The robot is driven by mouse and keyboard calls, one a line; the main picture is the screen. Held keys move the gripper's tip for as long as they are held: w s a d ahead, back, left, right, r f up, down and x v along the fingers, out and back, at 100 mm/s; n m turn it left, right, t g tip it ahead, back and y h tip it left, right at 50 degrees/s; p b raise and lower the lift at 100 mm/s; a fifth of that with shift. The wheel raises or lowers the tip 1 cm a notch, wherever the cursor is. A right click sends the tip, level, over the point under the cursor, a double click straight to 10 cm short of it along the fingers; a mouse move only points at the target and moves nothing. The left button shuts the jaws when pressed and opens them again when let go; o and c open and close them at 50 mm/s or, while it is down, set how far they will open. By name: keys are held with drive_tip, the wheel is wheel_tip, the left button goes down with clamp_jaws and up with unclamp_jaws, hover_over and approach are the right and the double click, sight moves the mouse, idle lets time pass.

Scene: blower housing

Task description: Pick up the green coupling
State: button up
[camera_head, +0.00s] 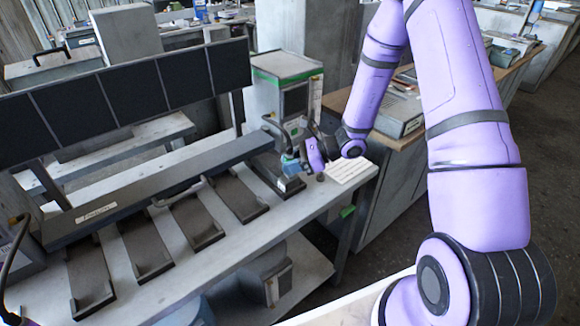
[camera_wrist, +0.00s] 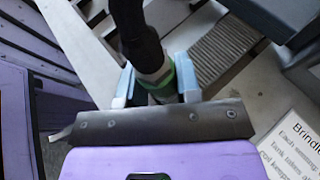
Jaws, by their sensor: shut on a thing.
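The green coupling (camera_wrist: 160,90) is a green ring around a pale fitting at the end of a black hose (camera_wrist: 134,30). In the wrist view it sits between the two light blue fingers of my gripper (camera_wrist: 156,82), which are shut on it. In the head view my gripper (camera_head: 292,166) is low over the right end of the workbench (camera_head: 225,265). The black hose (camera_head: 279,130) arcs into the gripper from behind there. The coupling itself is hidden in the head view, and its lower part is hidden in the wrist view.
Several dark trays (camera_head: 195,222) line the bench to the left. A printed white card (camera_head: 349,171) lies right of the gripper; it also shows in the wrist view (camera_wrist: 293,140). A grey box with green trim (camera_head: 285,90) stands behind. Dark panels (camera_head: 130,93) rise at the back left.

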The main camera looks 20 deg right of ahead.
wheel_tip(320, 180, up, 2)
drive_tip(key=shift+r, duration=0.2)
drive_tip(key=s+d, duration=0.3)
drive_tip(key=s, duration=0.4)
drive_tip(key=s+d+r, duration=0.1)
drive_tip(key=s+d, duration=0.2)
drive_tip(key=s, duration=0.4)
drive_tip(key=shift+s+d+r, duration=0.15)
drive_tip(key=shift+s+d, duration=0.1)
drive_tip(key=shift+d, duration=0.15)
